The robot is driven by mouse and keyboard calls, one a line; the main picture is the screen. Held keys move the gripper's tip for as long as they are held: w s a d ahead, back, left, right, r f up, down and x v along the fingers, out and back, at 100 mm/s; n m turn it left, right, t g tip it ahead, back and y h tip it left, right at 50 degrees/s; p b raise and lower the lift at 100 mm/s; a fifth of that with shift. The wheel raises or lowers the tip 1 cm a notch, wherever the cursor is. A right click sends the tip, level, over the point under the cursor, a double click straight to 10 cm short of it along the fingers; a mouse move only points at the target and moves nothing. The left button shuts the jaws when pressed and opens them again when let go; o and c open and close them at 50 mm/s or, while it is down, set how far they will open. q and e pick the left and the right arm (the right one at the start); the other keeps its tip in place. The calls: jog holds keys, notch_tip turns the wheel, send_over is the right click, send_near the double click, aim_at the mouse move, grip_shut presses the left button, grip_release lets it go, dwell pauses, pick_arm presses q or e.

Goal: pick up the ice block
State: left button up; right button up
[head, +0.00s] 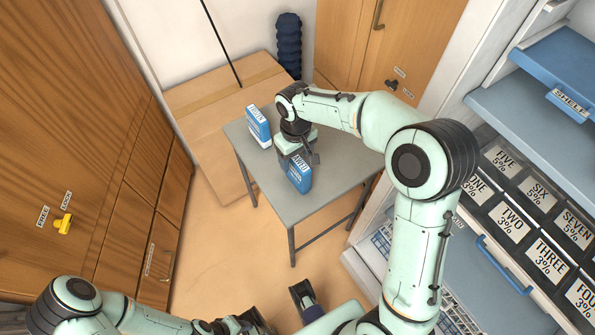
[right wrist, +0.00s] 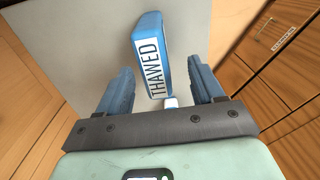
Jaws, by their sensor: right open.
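Two blue blocks with white labels stand on a grey table in the head view. The left block (head: 258,126) is toward the back; the nearer block (head: 299,179) is partly covered by my right gripper (head: 301,156). Their labels are too small to read there. In the right wrist view, a blue block labelled "THAWED" (right wrist: 152,55) lies ahead of my open right gripper (right wrist: 162,88), in line with the gap between its fingers.
The grey table (head: 325,185) has bare room at its right. A cardboard box (head: 205,100) and dark blue roll (head: 289,45) stand behind it. Wooden cabinets (head: 85,130) line the left; a shelf unit with labelled bins (head: 512,219) borders the right.

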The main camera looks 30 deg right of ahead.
aim_at(299, 161)
jog(key=f, duration=0.5)
jog(key=shift+s+d+f+b, duration=0.1)
jog(key=shift+s+d+b, duration=0.05)
jog(key=shift+d+b, duration=0.2)
grip_shut()
